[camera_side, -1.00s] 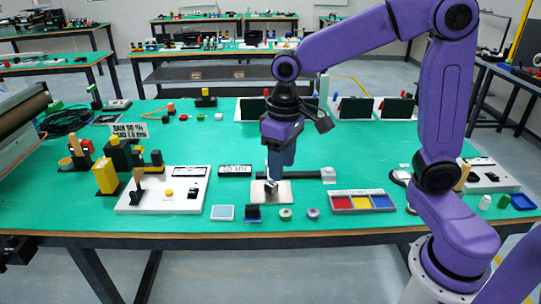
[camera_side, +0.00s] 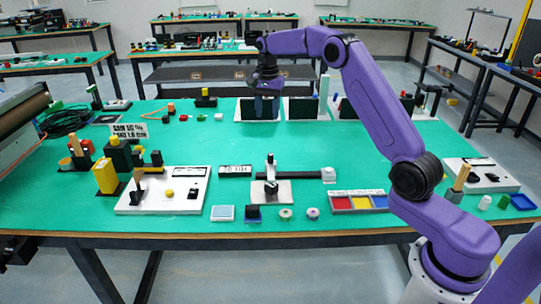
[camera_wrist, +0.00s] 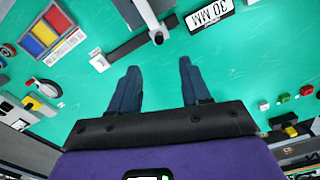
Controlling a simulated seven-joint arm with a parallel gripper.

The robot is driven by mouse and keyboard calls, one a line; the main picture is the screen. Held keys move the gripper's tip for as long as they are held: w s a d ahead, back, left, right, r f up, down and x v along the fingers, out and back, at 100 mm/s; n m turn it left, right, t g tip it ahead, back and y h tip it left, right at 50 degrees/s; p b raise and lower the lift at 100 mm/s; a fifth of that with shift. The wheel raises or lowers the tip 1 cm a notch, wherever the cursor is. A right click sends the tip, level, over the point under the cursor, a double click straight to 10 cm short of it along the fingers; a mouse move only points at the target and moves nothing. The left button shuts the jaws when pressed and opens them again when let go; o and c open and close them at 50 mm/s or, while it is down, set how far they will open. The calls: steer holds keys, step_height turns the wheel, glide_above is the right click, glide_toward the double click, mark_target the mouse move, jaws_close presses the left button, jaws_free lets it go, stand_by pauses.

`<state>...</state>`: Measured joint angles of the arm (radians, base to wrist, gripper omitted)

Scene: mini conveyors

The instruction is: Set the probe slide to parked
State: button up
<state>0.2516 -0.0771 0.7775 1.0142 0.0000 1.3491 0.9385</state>
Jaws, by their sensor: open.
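The probe slide stands mid-table in the side view: a pale plate (camera_side: 284,196), an upright post with a dark foot (camera_side: 270,187), and a dark rail (camera_side: 305,176) running right to a small white block (camera_side: 328,174). The post stands towards the left, near the rail's label end. In the wrist view the post (camera_wrist: 149,17), rail (camera_wrist: 126,48) and white block (camera_wrist: 99,61) show at the top. My gripper (camera_wrist: 160,85) is open and empty, with bare green table between its fingers. In the side view my gripper (camera_side: 267,104) hangs well behind the slide, clear of it.
A red, yellow and blue tray (camera_side: 359,202) is to the right. A white panel (camera_side: 163,195) with a yellow button is to the left. Dark screens (camera_side: 300,109) stand at the back.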

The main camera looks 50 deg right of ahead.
steer(key=d, duration=0.2)
glide_toward(271, 154)
steer(key=shift+m, duration=0.4)
step_height(271, 154, down, 10)
steer(key=shift+a+f, duration=0.1)
jaws_close()
